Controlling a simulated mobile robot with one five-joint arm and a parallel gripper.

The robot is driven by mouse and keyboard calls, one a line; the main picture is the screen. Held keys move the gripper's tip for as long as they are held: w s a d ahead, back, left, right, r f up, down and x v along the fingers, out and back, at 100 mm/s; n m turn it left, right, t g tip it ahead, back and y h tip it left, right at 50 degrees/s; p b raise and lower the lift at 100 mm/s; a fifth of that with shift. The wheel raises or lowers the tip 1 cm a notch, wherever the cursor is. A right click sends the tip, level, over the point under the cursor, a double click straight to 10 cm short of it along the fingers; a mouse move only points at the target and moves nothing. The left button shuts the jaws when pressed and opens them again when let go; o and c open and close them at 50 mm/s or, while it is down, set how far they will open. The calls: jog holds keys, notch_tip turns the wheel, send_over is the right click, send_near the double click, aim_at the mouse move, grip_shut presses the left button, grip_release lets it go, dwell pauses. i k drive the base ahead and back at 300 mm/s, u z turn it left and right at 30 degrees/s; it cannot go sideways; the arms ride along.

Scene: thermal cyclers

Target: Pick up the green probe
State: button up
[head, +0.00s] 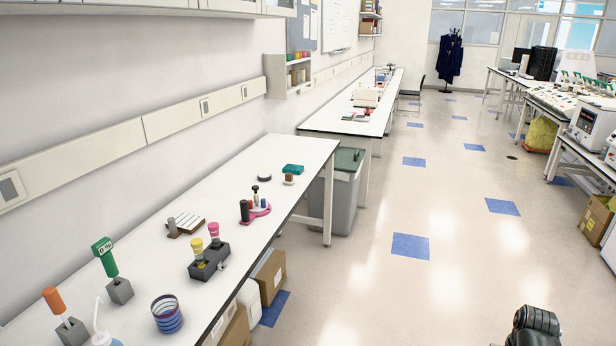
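The green probe (107,259) stands upright, tilted slightly, in a grey block (119,291) on the near left of the white bench (150,250). Its head carries a small white display with dark digits. Its lower end is hidden in the block. My gripper's fingers do not show. A dark rounded part at the bottom right edge looks like part of my arm, well apart from the probe.
An orange-handled tool (54,300) in a grey block, a white bottle (103,337) and a blue striped cup (167,314) stand near the probe. A dark block (209,262) holds yellow and pink items. Boxes (270,276) stand under the bench. The aisle floor is clear.

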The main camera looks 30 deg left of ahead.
aim_at(102, 249)
jog(key=u, duration=0.05)
jog(key=i, duration=2.5)
jog(key=u, duration=5.15)
jog(key=i, duration=1)
jog(key=z, duration=0.15)
